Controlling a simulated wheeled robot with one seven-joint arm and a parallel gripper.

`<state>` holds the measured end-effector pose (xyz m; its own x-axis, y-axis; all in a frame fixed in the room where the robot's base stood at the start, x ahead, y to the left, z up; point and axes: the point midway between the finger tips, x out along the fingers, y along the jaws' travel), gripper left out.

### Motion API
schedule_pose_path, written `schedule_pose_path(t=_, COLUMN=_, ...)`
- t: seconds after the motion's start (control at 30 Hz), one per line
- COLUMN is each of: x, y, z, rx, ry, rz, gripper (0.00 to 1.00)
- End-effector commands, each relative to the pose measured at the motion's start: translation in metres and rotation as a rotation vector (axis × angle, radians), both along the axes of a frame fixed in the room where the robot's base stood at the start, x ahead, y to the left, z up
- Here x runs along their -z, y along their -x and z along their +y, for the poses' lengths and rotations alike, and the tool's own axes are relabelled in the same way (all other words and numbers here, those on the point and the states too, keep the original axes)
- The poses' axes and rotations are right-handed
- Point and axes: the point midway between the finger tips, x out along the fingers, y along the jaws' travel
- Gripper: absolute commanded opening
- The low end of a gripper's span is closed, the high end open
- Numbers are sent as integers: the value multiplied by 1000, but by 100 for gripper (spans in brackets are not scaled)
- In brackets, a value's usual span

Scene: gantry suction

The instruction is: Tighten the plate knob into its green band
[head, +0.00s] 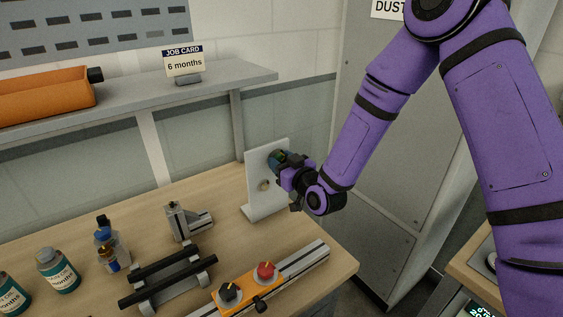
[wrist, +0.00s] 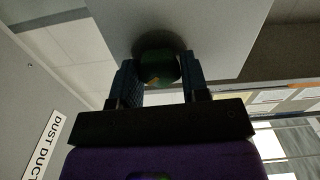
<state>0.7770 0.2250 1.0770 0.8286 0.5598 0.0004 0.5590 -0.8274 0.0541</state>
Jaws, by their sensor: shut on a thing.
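A light grey upright plate (head: 252,200) stands on the wooden bench, left of my gripper (head: 279,160). It also fills the upper middle of the wrist view (wrist: 215,25). The plate knob (wrist: 158,67) is round, dark and greenish with a small orange mark, and sits against the plate face. In the wrist view my gripper's two blue fingers (wrist: 160,78) are shut on it, one on each side. In the head view the fingers mostly hide the knob. I cannot make out the green band or where the knob's mark stands against it.
A small round brass-coloured part (head: 263,185) is on the plate below my gripper. An orange block with a black and a red knob (head: 267,270) sits on a rail at the front. A grey clamp (head: 187,222), black bars and bottles (head: 57,271) stand left. A grey cabinet (head: 385,190) is behind my arm.

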Motion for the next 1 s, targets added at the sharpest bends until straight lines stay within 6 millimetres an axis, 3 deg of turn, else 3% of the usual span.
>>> schedule_pose_path(t=0.03, x=0, y=0, z=0, rx=-1, ry=1, rz=0, gripper=46)
schedule_pose_path(t=0.13, x=0, y=0, z=0, rx=-1, ry=1, rz=0, gripper=67)
schedule_pose_path(t=0.57, x=0, y=10, z=-7, rx=0, ry=3, rz=1, gripper=67)
schedule_pose_path(t=1.0, x=1, y=74, z=-50, rx=-1, ry=3, rz=2, gripper=67)
